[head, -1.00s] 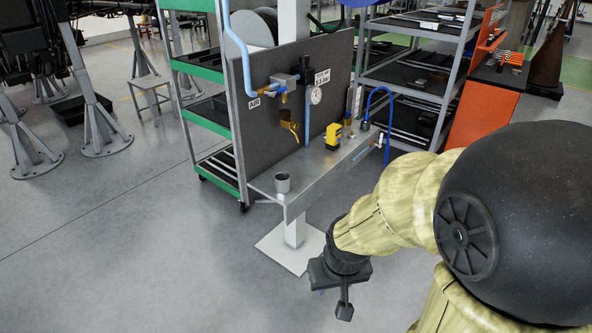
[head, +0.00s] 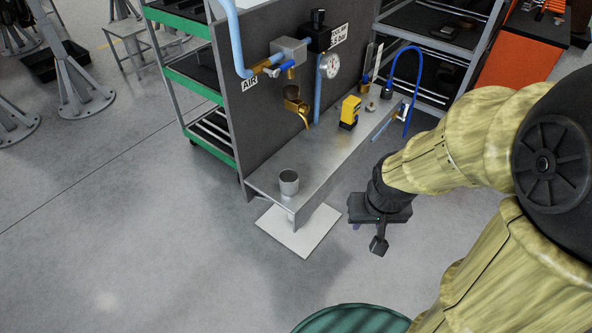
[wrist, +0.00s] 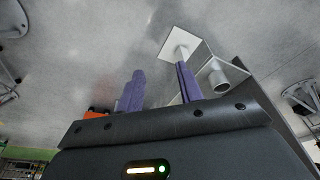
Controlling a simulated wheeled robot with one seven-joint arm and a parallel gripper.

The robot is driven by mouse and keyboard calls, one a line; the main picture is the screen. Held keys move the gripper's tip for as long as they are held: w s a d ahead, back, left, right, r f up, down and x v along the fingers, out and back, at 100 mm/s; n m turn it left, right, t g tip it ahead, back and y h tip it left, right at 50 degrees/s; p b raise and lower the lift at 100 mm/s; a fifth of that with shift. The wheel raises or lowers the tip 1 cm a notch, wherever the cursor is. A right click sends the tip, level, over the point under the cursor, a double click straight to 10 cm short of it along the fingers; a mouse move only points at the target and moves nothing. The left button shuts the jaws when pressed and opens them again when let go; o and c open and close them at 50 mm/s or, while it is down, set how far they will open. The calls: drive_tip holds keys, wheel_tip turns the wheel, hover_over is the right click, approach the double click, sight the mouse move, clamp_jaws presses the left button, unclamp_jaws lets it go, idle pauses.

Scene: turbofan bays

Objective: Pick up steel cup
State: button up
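The steel cup (head: 289,183) is a small grey metal cup standing upright on the near left end of the metal shelf (head: 335,160). My gripper (head: 368,230) hangs to the right of the cup and lower in the head view, apart from it and beyond the shelf's front edge. In the wrist view my gripper (wrist: 160,78) shows two purple fingers spread apart with nothing between them. A grey cylinder that looks like the cup (wrist: 218,78) shows right of the fingers there.
A yellow device (head: 349,112), brass valve (head: 296,106) and blue hose (head: 406,75) are along the shelf and its dark panel (head: 255,120). A white base plate (head: 300,235) lies below. A green round object (head: 352,319) is at the bottom edge.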

drive_tip(key=shift+w, duration=0.55)
drive_tip(key=shift+o, duration=0.8)
drive_tip(key=shift+s+a, duration=0.1)
drive_tip(key=shift+s, duration=0.15)
drive_tip(key=o, duration=0.4)
drive_tip(key=shift+a+f, duration=0.1)
drive_tip(key=shift+f, duration=0.05)
drive_tip(key=shift+o, duration=1.3)
drive_tip(key=w+a+f+m+t+b, duration=0.2)
drive_tip(key=w+a+f+b, duration=0.4)
drive_tip(key=a+f, duration=0.3)
wheel_tip(320, 180, down, 3)
drive_tip(key=shift+w+f+t, duration=0.1)
drive_tip(key=shift+w+t, duration=0.4)
drive_tip(key=shift+w, duration=0.1)
drive_tip(key=w+a+f+m+t+h+b, duration=0.1)
drive_tip(key=w+a+f+t+h+b, duration=0.2)
drive_tip(key=f, duration=0.4)
drive_tip(key=s+a+r+n+t+b, duration=0.1)
drive_tip(key=a+t+b, duration=0.5)
drive_tip(key=a+t, duration=0.2)
drive_tip(key=shift+s+t, duration=0.35)
drive_tip(key=shift+t, duration=0.25)
